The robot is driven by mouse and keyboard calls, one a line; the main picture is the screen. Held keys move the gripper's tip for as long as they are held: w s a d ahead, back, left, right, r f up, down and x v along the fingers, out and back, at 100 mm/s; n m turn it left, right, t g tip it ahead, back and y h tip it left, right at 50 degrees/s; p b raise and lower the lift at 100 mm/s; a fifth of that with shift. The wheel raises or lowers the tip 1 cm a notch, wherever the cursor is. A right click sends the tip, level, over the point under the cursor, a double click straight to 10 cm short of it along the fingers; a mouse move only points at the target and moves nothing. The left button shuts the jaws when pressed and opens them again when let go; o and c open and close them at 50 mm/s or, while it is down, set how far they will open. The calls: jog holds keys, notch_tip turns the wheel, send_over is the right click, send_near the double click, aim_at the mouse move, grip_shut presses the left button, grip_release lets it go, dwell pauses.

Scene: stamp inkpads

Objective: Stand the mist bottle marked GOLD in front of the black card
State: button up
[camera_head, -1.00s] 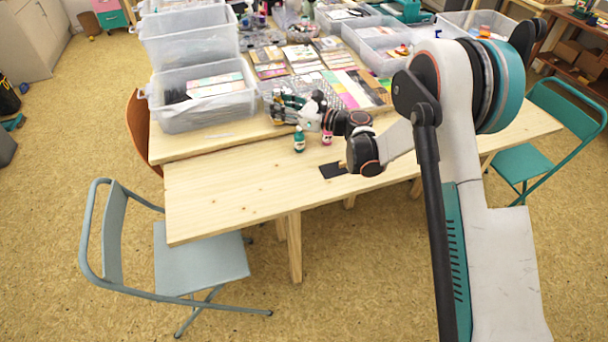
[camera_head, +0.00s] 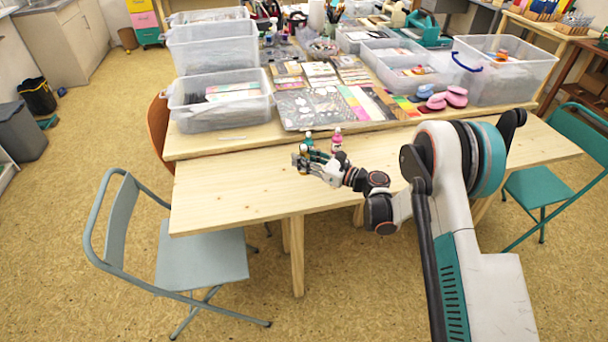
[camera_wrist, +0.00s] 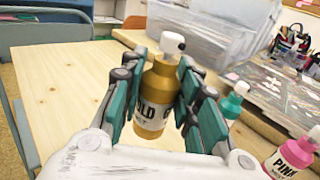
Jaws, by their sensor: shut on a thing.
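The gold mist bottle (camera_wrist: 158,92), with a white spray cap and a label reading "LD", stands upright between the teal finger pads in the wrist view. My gripper (camera_wrist: 155,100) is shut on its body. The head view shows my gripper (camera_head: 305,160) low over the front table, left of the middle. A green bottle (camera_head: 308,140) and a pink bottle (camera_head: 337,140) stand just behind my gripper. The black card is not visible now; my gripper and arm cover that area.
The green bottle (camera_wrist: 232,103) and the pink bottle (camera_wrist: 292,155) are close on the right in the wrist view. Clear bins (camera_head: 220,108) and a stamp sheet stand on the back table. The front table's left part (camera_head: 225,188) is bare.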

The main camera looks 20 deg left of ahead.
jog(key=shift+f+b, duration=0.8)
jog(key=shift+f, duration=1.75)
jog(key=shift+f, duration=0.1)
jog(key=o, duration=1.1)
jog(key=shift+d, duration=0.1)
jog(key=p+v, duration=0.3)
jog(key=v, duration=0.7)
jog(key=shift+s+d+p, duration=0.15)
jog(key=shift+p, duration=0.2)
jog(key=shift+s+d, duration=0.15)
jog(key=shift+d, duration=0.5)
